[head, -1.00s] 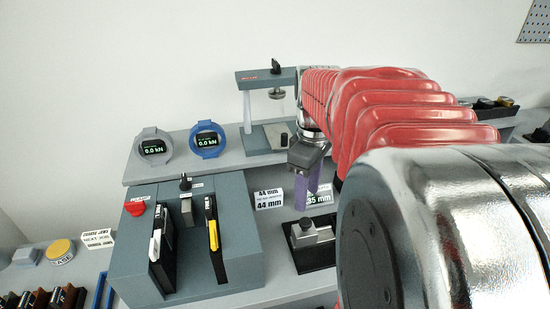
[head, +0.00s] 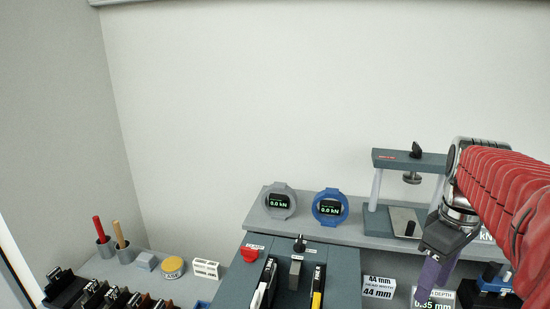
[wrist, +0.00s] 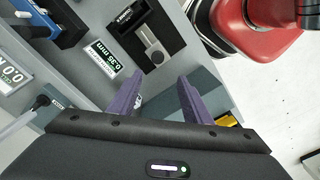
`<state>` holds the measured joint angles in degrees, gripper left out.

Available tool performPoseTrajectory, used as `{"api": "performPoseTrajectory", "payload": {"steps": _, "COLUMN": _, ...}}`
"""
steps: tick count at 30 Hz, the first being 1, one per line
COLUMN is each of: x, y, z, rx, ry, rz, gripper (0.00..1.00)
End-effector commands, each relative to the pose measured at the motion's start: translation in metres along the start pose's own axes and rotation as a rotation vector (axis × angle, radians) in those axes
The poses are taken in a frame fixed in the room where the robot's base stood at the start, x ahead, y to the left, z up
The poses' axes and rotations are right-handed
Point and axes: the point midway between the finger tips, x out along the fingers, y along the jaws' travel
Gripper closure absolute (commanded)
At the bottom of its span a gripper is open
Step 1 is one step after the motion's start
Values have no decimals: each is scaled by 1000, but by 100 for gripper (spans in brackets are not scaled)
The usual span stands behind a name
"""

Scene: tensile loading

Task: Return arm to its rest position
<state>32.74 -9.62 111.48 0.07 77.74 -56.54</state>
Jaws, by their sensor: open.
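My gripper (head: 432,277) has purple fingers and hangs at the right of the head view, in front of the small grey press frame (head: 375,190). In the wrist view the two purple fingers (wrist: 162,98) stand apart with nothing between them. Below them lie grey bench surfaces and a display card reading 0.35 mm (wrist: 98,60). My red-sleeved arm reaches in from the right edge of the head view.
Two round gauges, grey (head: 280,201) and blue (head: 330,207), read 0.0 kN on the shelf. A dark grey machine block (head: 342,275) with a red button (head: 250,254) stands before them. A black holder with a metal clamp (wrist: 150,38) is near the fingers.

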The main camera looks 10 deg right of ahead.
Motion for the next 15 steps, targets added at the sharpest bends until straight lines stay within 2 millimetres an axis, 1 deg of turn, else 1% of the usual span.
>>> {"api": "performPoseTrajectory", "payload": {"steps": 5, "x": 0, "y": -25, "z": -13, "rx": 37, "ry": 34, "rz": 43, "gripper": 55}}
{"api": "performPoseTrajectory", "payload": {"steps": 9, "x": 2, "y": -57, "z": -26, "rx": 94, "ry": 90, "rz": 89, "gripper": 55}}
{"api": "performPoseTrajectory", "payload": {"steps": 15, "x": 9, "y": -104, "z": -39, "rx": 186, "ry": 192, "rz": 134, "gripper": 55}}
